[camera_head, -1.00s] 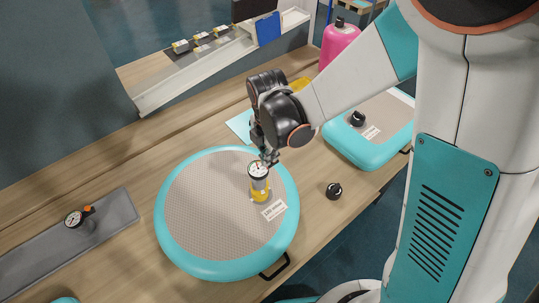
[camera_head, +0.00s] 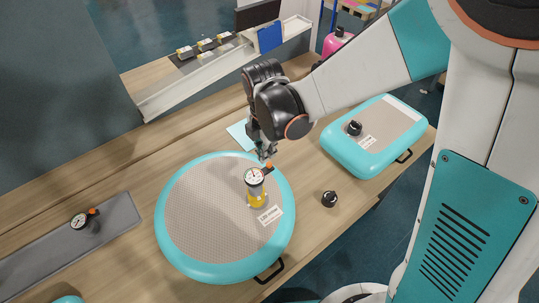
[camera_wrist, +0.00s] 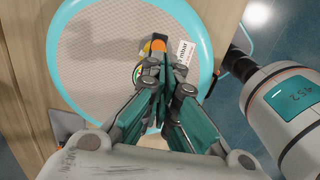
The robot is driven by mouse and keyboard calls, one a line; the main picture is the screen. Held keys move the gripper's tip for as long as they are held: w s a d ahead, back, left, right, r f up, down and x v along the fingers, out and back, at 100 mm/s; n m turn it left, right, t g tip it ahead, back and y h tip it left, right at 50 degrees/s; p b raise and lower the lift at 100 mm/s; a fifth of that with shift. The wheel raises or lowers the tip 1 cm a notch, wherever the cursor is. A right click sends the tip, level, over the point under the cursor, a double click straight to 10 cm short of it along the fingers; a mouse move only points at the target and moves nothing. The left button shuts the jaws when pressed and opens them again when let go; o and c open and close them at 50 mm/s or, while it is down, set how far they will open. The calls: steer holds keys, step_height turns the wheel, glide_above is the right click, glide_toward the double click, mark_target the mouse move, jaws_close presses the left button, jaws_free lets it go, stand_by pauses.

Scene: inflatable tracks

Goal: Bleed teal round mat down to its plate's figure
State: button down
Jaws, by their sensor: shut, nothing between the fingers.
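The teal round mat (camera_head: 205,205) lies on the wooden bench, its grey top facing up. A gauge (camera_head: 254,176) with a white dial and yellow lower body stands upright on it, with an orange tip (camera_head: 269,167) at its side. The white plate (camera_head: 270,214) lies on the mat beside the gauge; its figure is too small to read. My gripper (camera_head: 265,155) is shut and empty just above and behind the orange tip. In the wrist view the fingers (camera_wrist: 158,68) hide part of the gauge; the orange tip (camera_wrist: 158,45) shows past them. I cannot tell whether they touch it.
A loose black cap (camera_head: 329,198) lies right of the mat. A teal rectangular mat (camera_head: 351,163) with a capped valve (camera_head: 354,128) is further right. A second gauge (camera_head: 79,221) lies on a grey strip (camera_head: 120,212) at left. A ledge with several small items runs behind.

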step_height(320, 180, up, 7)
steer(key=p, duration=0.3)
steer(key=shift+a+r+p, duration=0.2)
steer(key=shift+a+p, duration=0.15)
steer(key=shift+d, duration=0.1)
stand_by(0.6)
